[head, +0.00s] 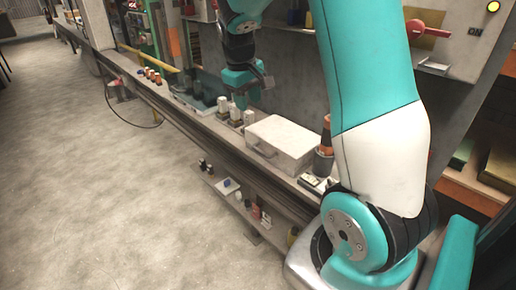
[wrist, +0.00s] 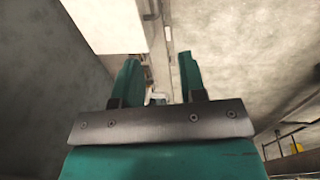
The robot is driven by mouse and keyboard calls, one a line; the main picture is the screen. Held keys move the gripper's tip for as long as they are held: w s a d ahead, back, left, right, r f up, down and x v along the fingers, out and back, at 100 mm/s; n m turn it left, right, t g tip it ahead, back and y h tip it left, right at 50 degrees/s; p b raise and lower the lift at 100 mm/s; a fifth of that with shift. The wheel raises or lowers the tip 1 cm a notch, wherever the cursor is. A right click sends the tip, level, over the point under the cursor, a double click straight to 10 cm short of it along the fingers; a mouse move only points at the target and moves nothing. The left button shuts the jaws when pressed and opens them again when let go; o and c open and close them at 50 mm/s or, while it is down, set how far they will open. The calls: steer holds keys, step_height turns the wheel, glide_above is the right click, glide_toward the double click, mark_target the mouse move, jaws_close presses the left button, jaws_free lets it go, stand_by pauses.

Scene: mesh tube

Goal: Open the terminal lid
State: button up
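A pale grey box with a closed lid (head: 285,134) and a small handle on its front (head: 264,151) sits on the long bench in the head view. It looks like the terminal, though no label shows. My gripper (head: 241,101) hangs over the bench, behind and left of the box and apart from it. In the wrist view my gripper (wrist: 158,62) has two teal fingers spread apart with nothing held. A pale surface, likely the box (wrist: 108,22), shows at the upper left there. A small whitish piece (wrist: 155,97) shows between the finger bases; I cannot tell what it is.
Several small white-topped items (head: 235,113) stand on the bench under my gripper. A dark cylinder with an orange top (head: 325,137) stands right of the box. A lower shelf (head: 225,190) holds small items. The grey wall rises behind; the floor at left is clear.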

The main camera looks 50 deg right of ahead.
mark_target(258, 150)
steer(key=d+f, duration=0.1)
steer(key=f, duration=0.4)
steer(key=d+f, duration=0.1)
steer(key=f, duration=0.5)
steer(key=d+f, duration=0.1)
steer(key=f, duration=0.5)
steer(key=shift+s+d+f, duration=0.1)
steer(key=shift+d, duration=0.25)
jaws_close()
